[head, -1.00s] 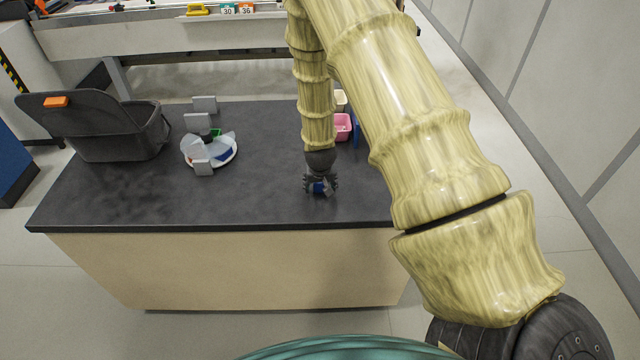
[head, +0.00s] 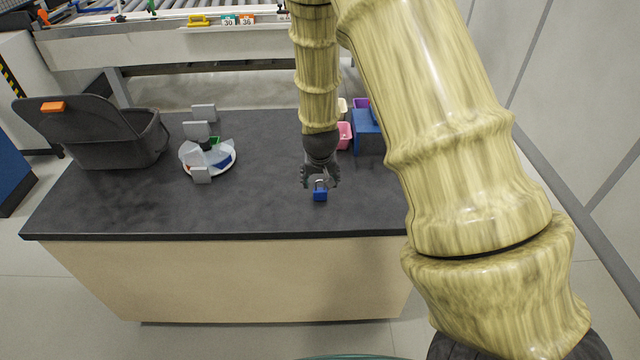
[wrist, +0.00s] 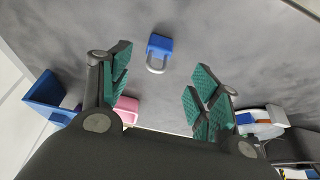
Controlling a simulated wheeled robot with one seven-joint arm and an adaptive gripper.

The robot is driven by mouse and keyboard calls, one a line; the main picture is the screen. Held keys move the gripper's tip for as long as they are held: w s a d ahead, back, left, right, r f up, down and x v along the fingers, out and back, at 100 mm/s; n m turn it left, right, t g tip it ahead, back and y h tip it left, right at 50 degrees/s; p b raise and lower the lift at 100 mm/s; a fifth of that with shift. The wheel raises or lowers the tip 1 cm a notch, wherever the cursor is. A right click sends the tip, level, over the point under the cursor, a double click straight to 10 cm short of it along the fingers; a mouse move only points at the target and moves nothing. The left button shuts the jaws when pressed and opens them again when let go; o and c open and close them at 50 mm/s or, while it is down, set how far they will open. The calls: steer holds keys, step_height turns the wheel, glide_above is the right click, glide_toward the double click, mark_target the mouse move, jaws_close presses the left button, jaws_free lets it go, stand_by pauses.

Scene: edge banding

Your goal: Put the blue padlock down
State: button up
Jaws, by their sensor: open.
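The blue padlock (head: 320,195) rests on the dark worktop near its front edge, its grey shackle toward my gripper. In the wrist view the padlock (wrist: 159,46) lies beyond my fingertips, roughly between their lines, and nothing touches it. My gripper (head: 320,182) is open and empty, just behind and above the padlock. In the wrist view its green-padded fingers (wrist: 160,85) are spread wide apart.
On the dark worktop (head: 255,205), a white round tray (head: 232,168) with grey dividers stands left of my gripper, with a black open bin (head: 90,150) farther left. A pink bin (head: 344,136) and a blue box (head: 367,138) stand behind to the right.

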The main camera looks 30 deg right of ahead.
steer(key=s+a+f, duration=0.1)
steer(key=s+f, duration=0.2)
steer(key=s+a+f+n, duration=0.1)
steer(key=s+a+f, duration=0.1)
steer(key=s+f, duration=0.1)
steer(key=s+a+f+n+g, duration=0.1)
steer(key=s+a+f, duration=0.1)
steer(key=s+f, duration=0.1)
steer(key=shift+s+a+f, duration=0.1)
steer(key=shift+a+f, duration=0.05)
steer(key=shift+f, duration=0.3)
steer(key=shift+s+a+f, duration=0.1)
steer(key=shift+f, duration=0.3)
steer(key=s+a+f+n+g, duration=0.1)
steer(key=s+a+f, duration=0.3)
steer(key=s, duration=0.4)
steer(key=s+a+f+n+y, duration=0.1)
steer(key=s+a+f, duration=0.3)
steer(key=s, duration=0.5)
steer(key=s+a+f+n+g+y, duration=0.1)
steer(key=s+a+f, duration=0.3)
steer(key=s, duration=0.5)
step_height(320, 180, down, 2)
steer(key=shift+s+a+n+g, duration=0.15)
steer(key=shift+n+g, duration=0.15)
steer(key=shift+n, duration=0.1)
steer(key=shift+f, duration=0.1)
steer(key=shift+f+b, duration=1.1)
steer(key=shift+b, duration=0.2)
